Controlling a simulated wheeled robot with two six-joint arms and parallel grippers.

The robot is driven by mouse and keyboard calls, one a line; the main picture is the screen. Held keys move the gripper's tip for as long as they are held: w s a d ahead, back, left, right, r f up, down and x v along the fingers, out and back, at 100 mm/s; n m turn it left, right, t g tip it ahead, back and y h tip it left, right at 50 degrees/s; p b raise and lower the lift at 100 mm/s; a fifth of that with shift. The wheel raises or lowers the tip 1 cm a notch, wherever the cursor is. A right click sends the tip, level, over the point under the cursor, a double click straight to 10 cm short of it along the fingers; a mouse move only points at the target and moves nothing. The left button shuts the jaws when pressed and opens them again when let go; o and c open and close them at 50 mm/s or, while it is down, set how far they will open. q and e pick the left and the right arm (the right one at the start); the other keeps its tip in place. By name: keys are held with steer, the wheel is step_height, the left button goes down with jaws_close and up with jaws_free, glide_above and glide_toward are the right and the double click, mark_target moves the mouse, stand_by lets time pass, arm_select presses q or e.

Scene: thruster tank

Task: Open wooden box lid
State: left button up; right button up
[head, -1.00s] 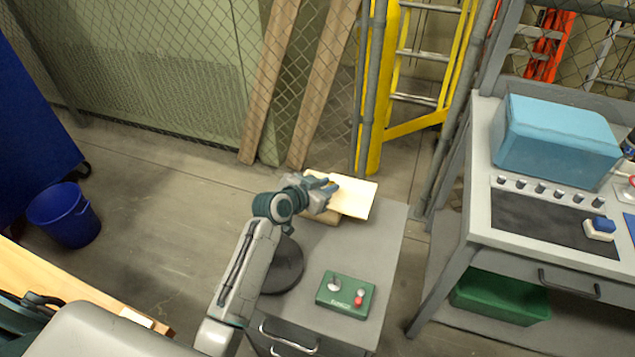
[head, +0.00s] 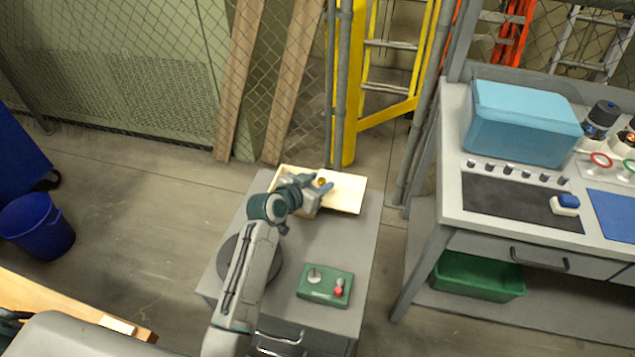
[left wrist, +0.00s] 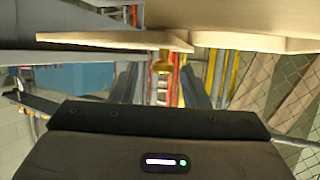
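A pale wooden box (head: 349,196) sits at the back of a grey cabinet top. My left gripper (head: 316,183) is over its left part and hides some of it, so I cannot tell how far the lid is raised. A small brass knob (head: 321,182) shows between the fingers. In the left wrist view, the knob (left wrist: 163,63) hangs at the pale wooden edge (left wrist: 115,39), between the dark, spread fingers of the left gripper (left wrist: 163,88). I see no finger closed on it. My right gripper is not in view.
A green control box (head: 325,286) with a red button stands near the cabinet's front. A chain-link fence and a grey post (head: 341,90) rise behind. A workbench with a blue case (head: 522,122) is at right. A blue bucket (head: 37,226) stands on the floor at left.

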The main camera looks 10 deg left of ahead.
arm_select(q)
steer(key=shift+s+a+r, duration=0.1)
steer(key=shift+s+a, duration=0.15)
steer(key=shift+s, duration=0.05)
steer(key=b+v, duration=0.1)
steer(key=v, duration=0.9)
steer(key=shift+b, duration=0.35)
